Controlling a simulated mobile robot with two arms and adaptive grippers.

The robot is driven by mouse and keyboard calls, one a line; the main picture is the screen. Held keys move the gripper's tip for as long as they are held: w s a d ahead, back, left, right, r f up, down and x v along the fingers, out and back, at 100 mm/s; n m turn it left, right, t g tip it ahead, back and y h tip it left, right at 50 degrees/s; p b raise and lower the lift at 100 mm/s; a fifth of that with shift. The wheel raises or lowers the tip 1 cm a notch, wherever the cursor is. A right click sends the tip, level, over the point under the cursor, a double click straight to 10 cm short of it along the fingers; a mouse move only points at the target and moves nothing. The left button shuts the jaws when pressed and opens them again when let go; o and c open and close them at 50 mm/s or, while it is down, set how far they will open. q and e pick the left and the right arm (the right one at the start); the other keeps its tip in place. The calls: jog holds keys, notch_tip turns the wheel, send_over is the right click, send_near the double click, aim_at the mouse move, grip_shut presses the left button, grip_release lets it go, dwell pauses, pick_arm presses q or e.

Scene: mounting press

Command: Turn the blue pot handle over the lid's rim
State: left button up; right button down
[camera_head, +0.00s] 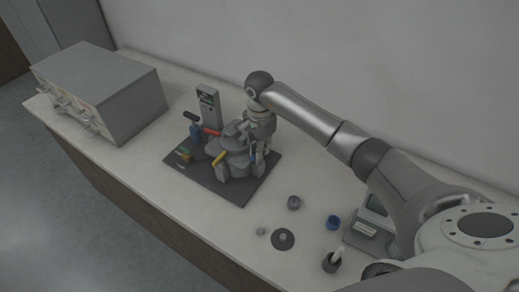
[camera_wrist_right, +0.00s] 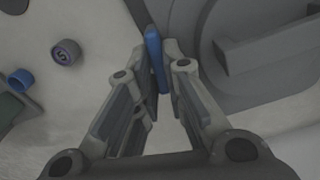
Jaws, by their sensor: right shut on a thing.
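The blue pot handle (camera_wrist_right: 153,48) stands between the fingertips of my right gripper (camera_wrist_right: 160,82) in the wrist view, and the fingers are shut on it. A grey round body with a raised bar, apparently the pot's lid (camera_wrist_right: 205,45), lies just right of the handle. In the head view the grey press pot (camera_head: 234,166) sits on a dark mat (camera_head: 236,198), and my right gripper (camera_head: 258,150) reaches down at its right side. Only a sliver of blue shows there; the fingers and arm hide the rest. My left gripper is out of view.
A yellow handle (camera_head: 219,158) and a red handle (camera_head: 212,132) are at the pot's left. A grey upright device (camera_head: 208,104) stands behind. A grey cup (camera_head: 294,202), a blue cup (camera_head: 333,222) and a dark disc (camera_head: 283,239) stand right of the mat. A large grey box (camera_head: 100,85) is far left.

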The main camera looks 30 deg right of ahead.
jog(key=m+b, duration=0.2)
jog(key=m, duration=0.1)
jog(key=shift+f, duration=0.15)
jog(key=m+b, duration=0.3)
jog(key=m, duration=0.3)
jog(key=shift+s, duration=0.15)
jog(key=m+b, duration=0.2)
jog(key=m, duration=0.2)
jog(key=shift+s+m, duration=0.1)
jog(key=shift+m, duration=0.3)
jog(key=shift+a+r+m+b, duration=0.1)
jog(key=shift+m+b, duration=0.1)
jog(key=shift+m, duration=0.55)
jog(key=shift+a+r+m+b, duration=0.1)
jog(key=shift+m+b, duration=0.05)
jog(key=shift+m, duration=0.6)
jog(key=c, duration=1.5)
grip_release()
notch_tip(320, 180, up, 12)
